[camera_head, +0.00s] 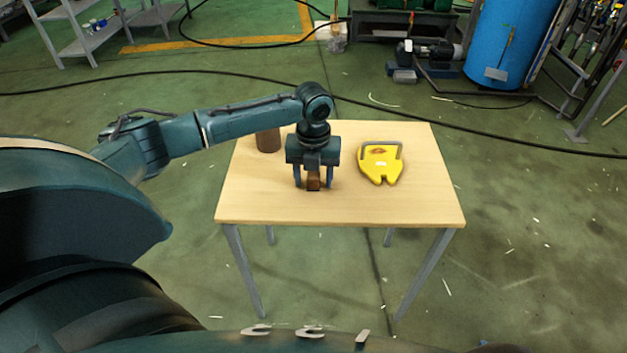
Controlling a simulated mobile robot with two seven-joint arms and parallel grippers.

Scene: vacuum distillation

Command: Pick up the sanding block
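A small brown block, which looks like the sanding block (314,183), is on the wooden table, left of its middle. My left gripper (313,179) points straight down over it from above. Its two fingers stand on either side of the block, with a gap visible on each side, so it looks open around the block. The gripper's body hides the upper part of the block. My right gripper is not in view.
On the table (430,205), a yellow tool with a grey handle (380,165) lies right of my gripper. A brown cylinder (268,140) stands behind it to the left. The table's front and right areas are clear. A blue tank (510,45) stands far behind.

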